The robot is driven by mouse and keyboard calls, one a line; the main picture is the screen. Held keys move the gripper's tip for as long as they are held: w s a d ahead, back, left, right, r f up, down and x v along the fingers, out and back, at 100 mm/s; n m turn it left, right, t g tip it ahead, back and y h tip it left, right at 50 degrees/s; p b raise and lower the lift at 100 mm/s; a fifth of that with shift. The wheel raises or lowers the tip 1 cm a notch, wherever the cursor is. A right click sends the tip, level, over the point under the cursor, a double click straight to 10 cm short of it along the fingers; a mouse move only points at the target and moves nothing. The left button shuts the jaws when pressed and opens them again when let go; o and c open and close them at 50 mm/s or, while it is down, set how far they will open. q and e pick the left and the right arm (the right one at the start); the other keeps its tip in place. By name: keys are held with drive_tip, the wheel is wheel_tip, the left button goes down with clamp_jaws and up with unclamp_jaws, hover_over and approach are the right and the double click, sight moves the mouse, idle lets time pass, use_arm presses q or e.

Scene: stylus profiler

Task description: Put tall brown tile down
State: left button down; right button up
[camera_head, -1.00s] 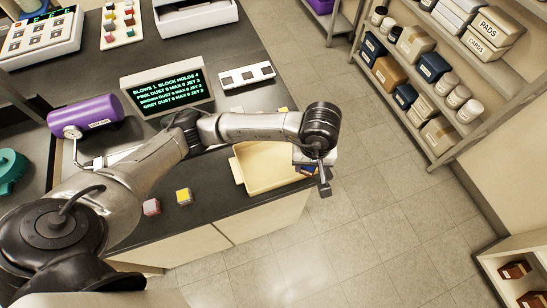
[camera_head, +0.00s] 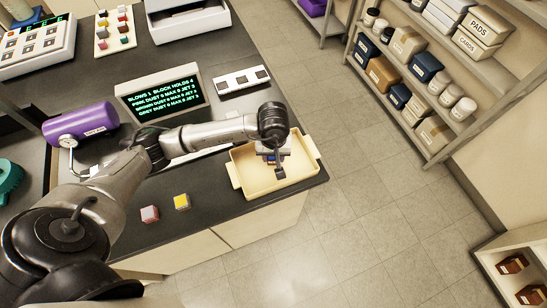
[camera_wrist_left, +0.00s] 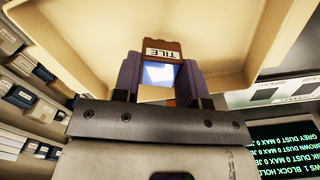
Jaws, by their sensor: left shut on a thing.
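The brown tile (camera_wrist_left: 150,45), with a white TILE label, is between the two dark purple fingers of my left gripper (camera_wrist_left: 160,80) in the left wrist view. The fingers are shut on it. Behind it the cream tray (camera_wrist_left: 80,25) fills much of that view. In the head view my left gripper (camera_head: 271,155) points down inside the outline of the cream tray (camera_head: 245,180). The tile is mostly hidden there by the wrist. I cannot tell whether it touches the tray floor. My right gripper is not in view.
The tray sits at the bench's right edge, and the floor lies beyond. A pink-topped block (camera_head: 149,214) and a yellow-topped block (camera_head: 182,202) stand left of it. A display (camera_head: 165,100) and a white slotted strip (camera_head: 240,80) are behind. The tray's visible floor looks clear.

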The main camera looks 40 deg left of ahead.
sight(274, 160)
use_arm(q)
wheel_tip(274, 160, down, 3)
drive_tip(key=shift+s+d+r, duration=0.1)
drive_tip(key=shift+c, duration=2.4)
unclamp_jaws()
